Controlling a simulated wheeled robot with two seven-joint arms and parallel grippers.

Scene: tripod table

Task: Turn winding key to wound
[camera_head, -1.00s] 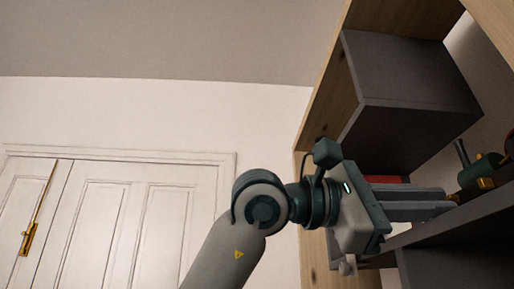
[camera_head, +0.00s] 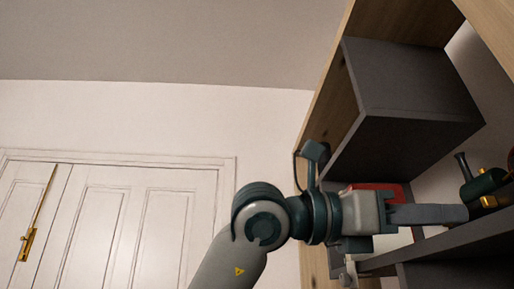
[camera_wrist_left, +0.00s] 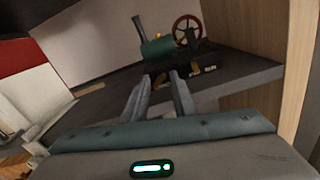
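A toy steam engine with a green boiler (camera_head: 484,186) stands on a dark shelf at the right edge of the head view. The left wrist view shows its green boiler (camera_wrist_left: 158,48), dark chimney and red flywheel (camera_wrist_left: 187,31). A small brass part (camera_wrist_left: 161,78) shows low on its near side, between my fingertips in the picture; I cannot tell whether it is the winding key. My left gripper (camera_head: 465,213) points at the engine, its fingers overlapping in the head view. In the wrist view the fingertips (camera_wrist_left: 160,75) are apart, with no clear contact. My right gripper is not in view.
The dark shelf (camera_wrist_left: 240,70) ends at a wooden side panel (camera_wrist_left: 282,70) on the right of the wrist view. A dark box-like compartment (camera_head: 415,95) hangs above my gripper. A red and white object (camera_head: 376,187) is behind my gripper. A white door (camera_head: 110,220) is at the left.

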